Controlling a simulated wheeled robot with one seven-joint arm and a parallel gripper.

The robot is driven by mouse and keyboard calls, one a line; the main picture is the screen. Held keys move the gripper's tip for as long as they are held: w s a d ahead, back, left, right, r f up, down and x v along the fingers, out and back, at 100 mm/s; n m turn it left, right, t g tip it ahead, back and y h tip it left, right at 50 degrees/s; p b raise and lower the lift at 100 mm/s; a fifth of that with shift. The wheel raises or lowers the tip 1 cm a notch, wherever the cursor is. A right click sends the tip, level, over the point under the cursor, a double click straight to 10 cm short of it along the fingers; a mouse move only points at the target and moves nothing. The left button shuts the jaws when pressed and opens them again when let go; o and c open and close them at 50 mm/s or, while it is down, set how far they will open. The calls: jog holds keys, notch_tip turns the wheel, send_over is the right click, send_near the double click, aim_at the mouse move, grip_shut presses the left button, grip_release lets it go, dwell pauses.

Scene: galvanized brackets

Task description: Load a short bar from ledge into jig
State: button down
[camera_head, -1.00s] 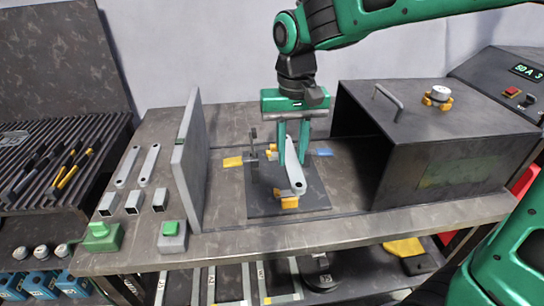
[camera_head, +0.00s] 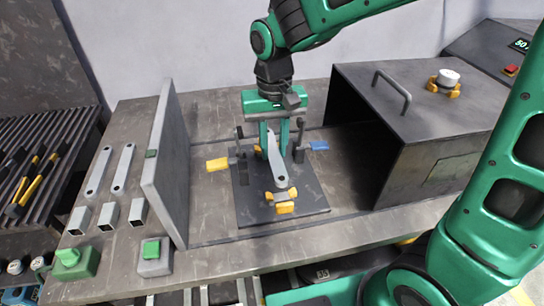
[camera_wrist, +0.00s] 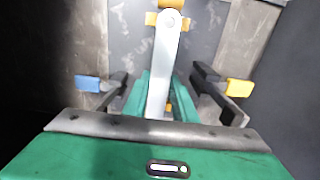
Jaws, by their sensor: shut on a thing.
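My gripper (camera_head: 273,150) is shut on a short grey bar (camera_head: 276,172) with a hole near its end, above the dark jig plate (camera_head: 310,197). The bar (camera_wrist: 163,55) runs from between my green fingers (camera_wrist: 160,92) toward yellow locators (camera_wrist: 172,4) in the wrist view. Its near end is right by the yellow locators (camera_head: 284,207) in the head view; I cannot tell if it touches the plate. A clamp with a yellow handle (camera_head: 217,164) and one with a blue handle (camera_head: 319,145) flank the bar. The bar's far end is partly hidden by my gripper.
Two more bars (camera_head: 122,168) and several square tubes (camera_head: 108,215) lie left of an upright grey panel (camera_head: 166,170). Green button boxes (camera_head: 155,256) stand at the front edge. A dark open-sided box (camera_head: 440,110) stands close on the jig's right.

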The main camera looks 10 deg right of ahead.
aim_at(274, 153)
jog(key=shift+f, duration=1.85)
jog(key=shift+f, duration=0.4)
jog(key=c, duration=1.5)
grip_release()
jog(key=shift+s, duration=0.1)
jog(key=shift+o, duration=0.2)
notch_tip(274, 153, up, 13)
